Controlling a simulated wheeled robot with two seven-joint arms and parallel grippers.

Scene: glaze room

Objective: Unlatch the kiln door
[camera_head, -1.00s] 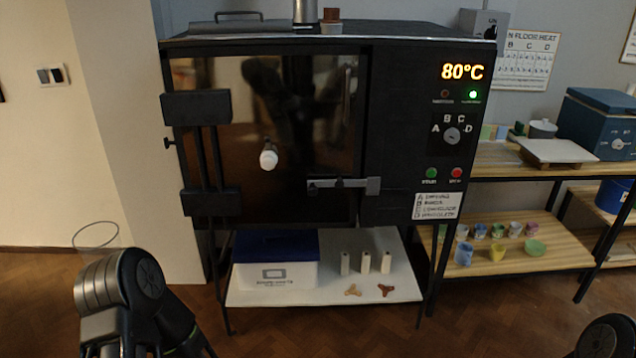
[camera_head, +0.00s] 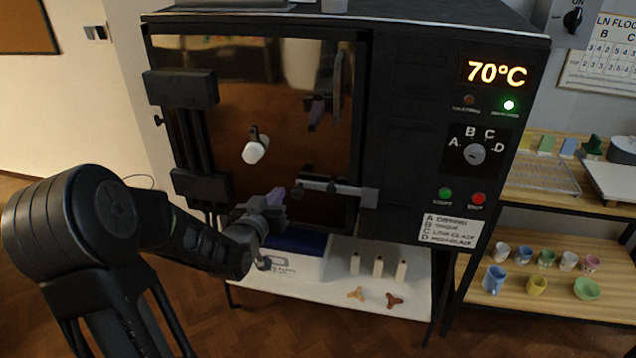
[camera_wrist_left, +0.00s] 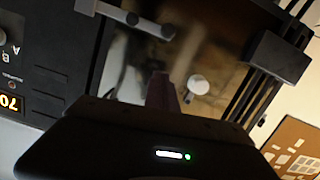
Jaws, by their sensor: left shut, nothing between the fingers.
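The black kiln's glossy door (camera_head: 262,110) is closed, with hinges at its left side and a white round plug (camera_head: 254,150) in it. The grey latch bar (camera_head: 338,188) lies level across the door's lower right edge and reaches its catch on the frame. My left gripper (camera_head: 274,197) is shut and empty, just left of the latch's left end and apart from it. In the left wrist view the shut fingers (camera_wrist_left: 162,90) point at the door, with the latch (camera_wrist_left: 125,16) above them and the plug (camera_wrist_left: 197,85) to their right. My right gripper is out of view.
The display (camera_head: 497,73) reads 70°C, with a green lamp lit and a dial (camera_head: 474,154) below. Under the kiln, a shelf (camera_head: 330,293) holds a blue-lidded box and small props. A wooden rack (camera_head: 560,240) with cups stands at right.

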